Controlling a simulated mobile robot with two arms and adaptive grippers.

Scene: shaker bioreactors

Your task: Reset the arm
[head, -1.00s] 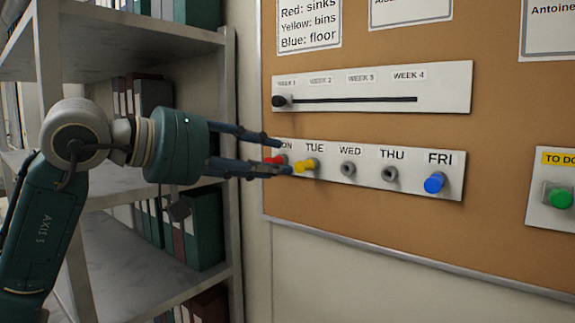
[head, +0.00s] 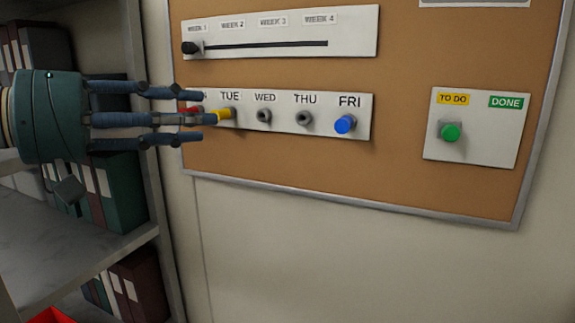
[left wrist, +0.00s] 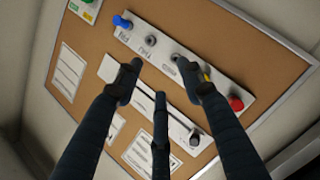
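My left gripper (head: 205,116) is at the left of the head view, its three fingers spread and empty. The fingers also show in the left wrist view (left wrist: 160,78), pointing towards the weekday panel (head: 335,138). In the head view the fingers overlap the red peg (head: 190,109) and reach close to the yellow peg (head: 226,113). In the left wrist view the red peg (left wrist: 235,103) is clear of the fingers, and the yellow one (left wrist: 206,77) is partly hidden behind a finger. A blue peg (head: 345,124) sits at FRI. My right gripper is not in view.
A week slider panel (head: 290,22) is above the weekday panel, its black knob (head: 190,48) at WEEK 1. A TO DO/DONE panel (head: 500,145) has its green button (head: 450,132) under TO DO. A shelf with binders (head: 100,195) stands left, beside the arm.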

